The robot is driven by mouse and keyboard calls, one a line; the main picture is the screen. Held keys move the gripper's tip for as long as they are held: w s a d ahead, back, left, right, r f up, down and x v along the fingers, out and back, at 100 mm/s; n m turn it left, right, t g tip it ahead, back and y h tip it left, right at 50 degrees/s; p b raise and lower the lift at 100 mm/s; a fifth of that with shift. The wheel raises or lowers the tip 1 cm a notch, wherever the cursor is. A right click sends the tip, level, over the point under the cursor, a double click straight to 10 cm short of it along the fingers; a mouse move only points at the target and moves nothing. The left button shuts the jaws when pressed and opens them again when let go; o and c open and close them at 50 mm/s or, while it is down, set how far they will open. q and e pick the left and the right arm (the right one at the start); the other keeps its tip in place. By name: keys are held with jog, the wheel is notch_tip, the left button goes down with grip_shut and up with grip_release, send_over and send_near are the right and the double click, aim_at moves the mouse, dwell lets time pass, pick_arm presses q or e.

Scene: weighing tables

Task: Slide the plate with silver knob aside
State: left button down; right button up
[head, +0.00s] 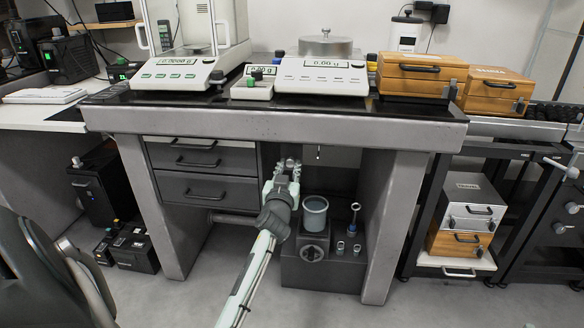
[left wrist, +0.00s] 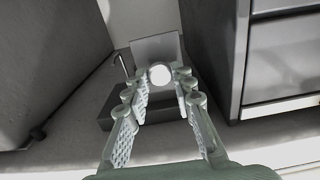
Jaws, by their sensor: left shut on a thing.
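The silver knob (left wrist: 160,75) shows in the left wrist view as a bright round shape between my fingertips. Behind it is a light grey plate (left wrist: 156,47), partly covered by the knob and fingers. My left gripper (left wrist: 160,84) is shut on the knob, one finger on each side. In the head view my left gripper (head: 287,166) reaches into the knee space under the weighing table (head: 270,121). The plate and knob cannot be made out clearly there, as the gripper and arm cover that spot. My right gripper is in neither view.
Grey drawers (head: 208,189) stand left of my left gripper under the table. A dark block (head: 305,272) on the floor bears a grey cup (head: 315,213) close to the arm's right. The table's right leg (head: 391,230) bounds the space. Balances (head: 320,77) stand above.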

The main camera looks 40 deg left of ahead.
pick_arm(q)
jog(key=c, duration=1.3)
grip_release()
jog(key=shift+o, duration=0.2)
jog(key=v, duration=0.7)
jog(key=shift+s, duration=0.2)
jog(key=shift+d, duration=0.15)
